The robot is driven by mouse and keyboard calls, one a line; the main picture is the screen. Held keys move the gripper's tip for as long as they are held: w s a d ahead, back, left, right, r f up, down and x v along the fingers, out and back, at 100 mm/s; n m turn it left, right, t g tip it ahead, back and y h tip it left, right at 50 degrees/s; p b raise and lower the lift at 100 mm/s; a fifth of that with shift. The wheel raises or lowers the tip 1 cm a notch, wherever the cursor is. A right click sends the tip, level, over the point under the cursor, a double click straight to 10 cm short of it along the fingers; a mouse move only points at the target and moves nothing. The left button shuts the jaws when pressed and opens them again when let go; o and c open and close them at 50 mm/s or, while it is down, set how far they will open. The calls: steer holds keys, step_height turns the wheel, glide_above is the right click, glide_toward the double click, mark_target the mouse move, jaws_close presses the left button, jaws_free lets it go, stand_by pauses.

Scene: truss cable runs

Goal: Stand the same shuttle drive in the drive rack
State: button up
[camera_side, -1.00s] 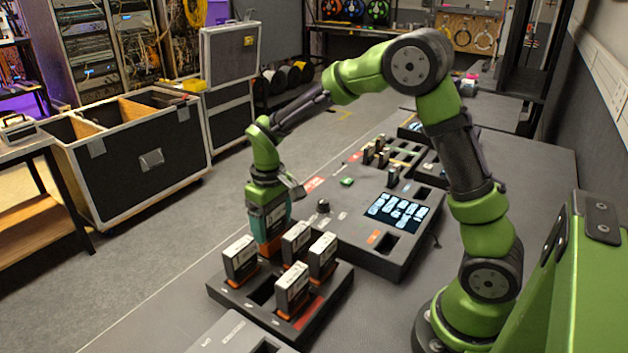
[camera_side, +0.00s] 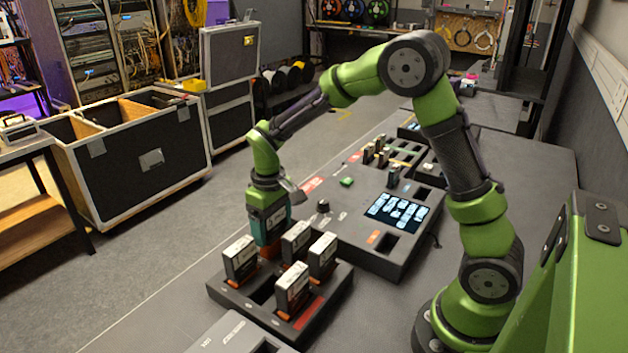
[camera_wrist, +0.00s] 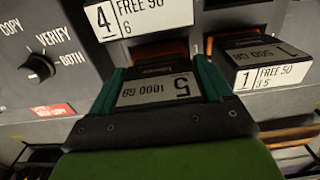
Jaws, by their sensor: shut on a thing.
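My gripper (camera_side: 269,228) is shut on a dark drive, drive 5 (camera_wrist: 158,90), whose label reads "5" and "1000 GB", upside down in the wrist view. The teal fingers lie along both its sides. In the side view, my gripper is upright over the back row of the drive rack (camera_side: 228,301), and the fingers hide most of the drive. Whether its lower end sits in a slot I cannot tell. Other drives stand in the rack: one at left (camera_side: 240,259), one just right of my gripper (camera_side: 297,242), and two more (camera_side: 322,255) (camera_side: 292,289).
In the wrist view, drive 4 (camera_wrist: 140,20) and drive 1 (camera_wrist: 262,70) stand close to the held drive. A console with a screen (camera_side: 397,212) and a knob (camera_wrist: 36,69) is behind the rack. Another dark panel (camera_side: 235,335) lies in front.

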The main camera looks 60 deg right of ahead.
steer(key=shift+f, duration=1.2)
stand_by(0.8)
steer(key=o, duration=1.3)
steer(key=shift+o, duration=0.2)
steer(key=shift+r, duration=3.8)
